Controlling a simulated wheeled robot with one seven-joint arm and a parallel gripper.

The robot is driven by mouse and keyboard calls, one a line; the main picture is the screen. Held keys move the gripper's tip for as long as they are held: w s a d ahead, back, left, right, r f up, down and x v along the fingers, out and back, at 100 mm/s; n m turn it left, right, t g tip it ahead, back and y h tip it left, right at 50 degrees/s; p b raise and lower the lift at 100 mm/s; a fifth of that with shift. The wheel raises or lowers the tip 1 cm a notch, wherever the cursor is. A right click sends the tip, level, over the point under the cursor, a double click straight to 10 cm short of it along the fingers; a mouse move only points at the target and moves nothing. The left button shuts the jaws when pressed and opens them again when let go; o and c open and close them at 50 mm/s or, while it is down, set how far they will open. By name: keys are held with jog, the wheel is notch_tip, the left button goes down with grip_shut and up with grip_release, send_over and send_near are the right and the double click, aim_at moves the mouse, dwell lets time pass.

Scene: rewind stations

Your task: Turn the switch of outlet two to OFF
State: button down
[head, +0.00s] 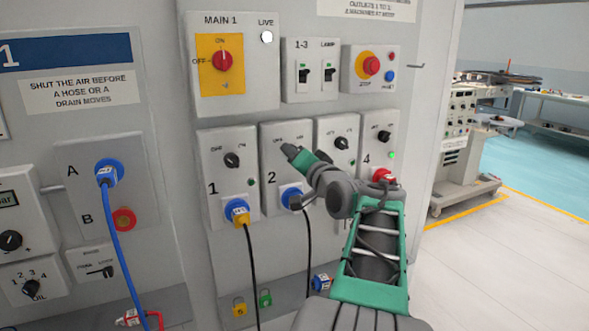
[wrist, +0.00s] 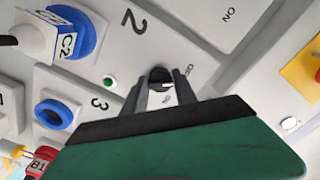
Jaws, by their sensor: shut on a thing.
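Outlet two's grey panel (head: 275,190) stands in the middle of the lower row in the head view, marked 2. Its dark round switch (wrist: 160,75) shows in the wrist view between the fingertips of my gripper (wrist: 163,82). My gripper (head: 287,151) is shut on this switch. In the head view my gripper and wrist cover the switch. The fingers partly hide its pointer, so I cannot tell its exact setting. A green lamp (wrist: 110,82) and a blue plug marked C2 (wrist: 70,38) are on the same panel.
Outlet one's panel (head: 216,205) is close on the left, with its own black switch (head: 232,160) and a plugged-in cable. Outlets three (head: 338,128) and four (head: 384,118) are on the right. The yellow and red main switch (head: 222,62) is above. Open floor (head: 490,250) lies right.

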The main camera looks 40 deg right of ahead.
jog(key=shift+f+n+b, duration=0.15)
jog(key=shift+n+b, duration=0.45)
jog(key=shift+b, duration=0.05)
jog(key=c, duration=1)
grip_release()
jog(key=shift+s, duration=0.1)
jog(key=v, duration=0.7)
jog(key=shift+s+a, duration=0.15)
jog(key=shift+s, duration=0.2)
